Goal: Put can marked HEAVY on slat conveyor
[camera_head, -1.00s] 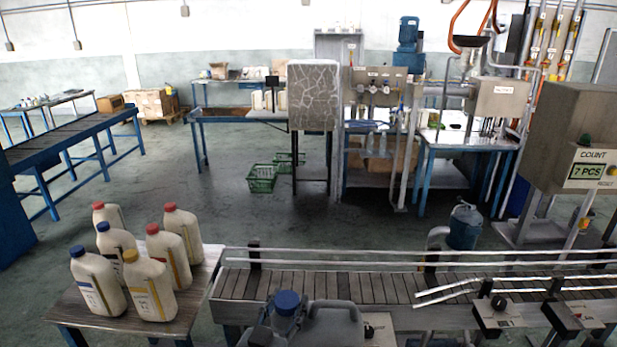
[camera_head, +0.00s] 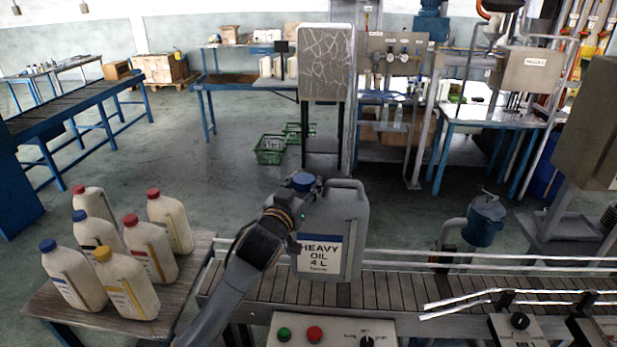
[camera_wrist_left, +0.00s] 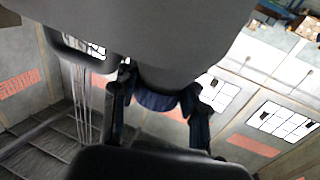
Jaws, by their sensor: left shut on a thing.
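The grey can (camera_head: 345,228) has a label reading HEAVY OIL 4 L and a blue cap (camera_head: 303,180). It is upright over the left part of the slat conveyor (camera_head: 395,292). I cannot tell whether its base touches the slats or hangs just above. My left gripper (camera_head: 296,190) is shut on the can at its blue cap. In the left wrist view the two dark fingers stand either side of the cap (camera_wrist_left: 155,101), below the grey can body (camera_wrist_left: 165,35). My right gripper is not in view.
A small wooden table (camera_head: 185,290) at the left holds several cream bottles with red, blue and yellow caps. A metal rail runs along the conveyor's far side. A control panel (camera_head: 335,332) with green and red buttons stands at its near side. Slats right of the can are clear.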

